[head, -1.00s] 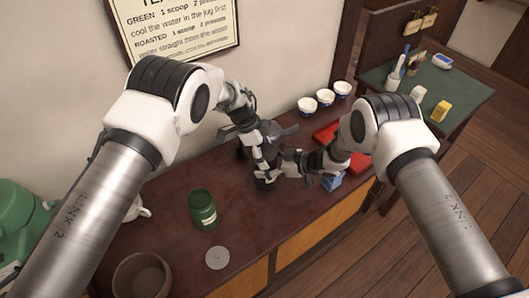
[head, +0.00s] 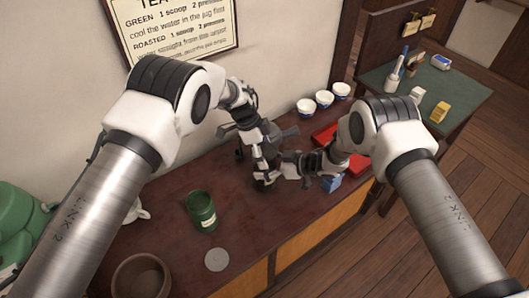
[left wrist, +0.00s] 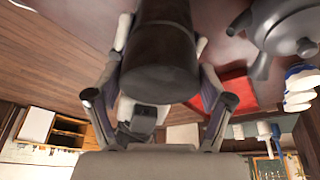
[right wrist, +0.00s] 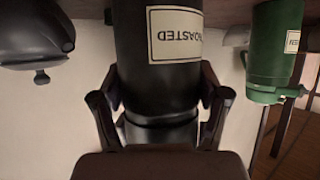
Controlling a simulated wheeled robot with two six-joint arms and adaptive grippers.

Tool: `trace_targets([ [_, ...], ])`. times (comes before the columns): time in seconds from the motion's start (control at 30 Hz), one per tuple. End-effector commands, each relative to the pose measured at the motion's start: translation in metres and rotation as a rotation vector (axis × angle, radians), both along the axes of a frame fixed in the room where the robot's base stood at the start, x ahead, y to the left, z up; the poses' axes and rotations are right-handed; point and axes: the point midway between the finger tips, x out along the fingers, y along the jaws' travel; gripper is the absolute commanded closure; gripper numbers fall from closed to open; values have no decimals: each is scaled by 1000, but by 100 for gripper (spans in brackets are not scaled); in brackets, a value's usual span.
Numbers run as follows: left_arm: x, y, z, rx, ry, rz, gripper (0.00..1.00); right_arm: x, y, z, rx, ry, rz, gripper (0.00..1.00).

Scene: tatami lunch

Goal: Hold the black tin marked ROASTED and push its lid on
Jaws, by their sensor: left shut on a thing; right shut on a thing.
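The black tin (right wrist: 160,85), with an upside-down ROASTED label, stands between the fingers of my right gripper (right wrist: 160,90). Its dark lid (right wrist: 160,135) shows beyond a seam at the tin's top; I cannot tell whether it is fully seated. My right gripper is shut on the tin. In the left wrist view the dark cylinder's end (left wrist: 160,82) lies between the fingers of my left gripper (left wrist: 160,95), which is shut on the lid. In the head view both grippers meet above the counter and mostly hide the tin.
A green tin (head: 201,212) and a pale disc (head: 217,260) stand on the counter, left of my grippers. A brown bowl (head: 141,278) is at the front left. A dark teapot (left wrist: 290,30) is close by. White cups (head: 324,98) and a red tray (head: 326,134) lie right.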

Motion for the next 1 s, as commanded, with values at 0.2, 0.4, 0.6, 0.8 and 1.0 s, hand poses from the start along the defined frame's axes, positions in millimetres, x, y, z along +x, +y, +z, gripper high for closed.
trace_targets([
  [0.2,0,0,0,0,-1,0,60,0,0,0,0,0,0,88],
  [0.4,0,0,0,0,-1,0,60,0,0,0,0,0,0,88],
  [0.6,0,0,-3,0,-1,0,60,0,0,0,0,0,0,88],
  [0.8,0,0,-6,0,-1,-1,60,0,0,0,0,0,0,88],
  [1.0,0,0,-9,0,0,-1,60,0,0,0,0,0,0,88],
])
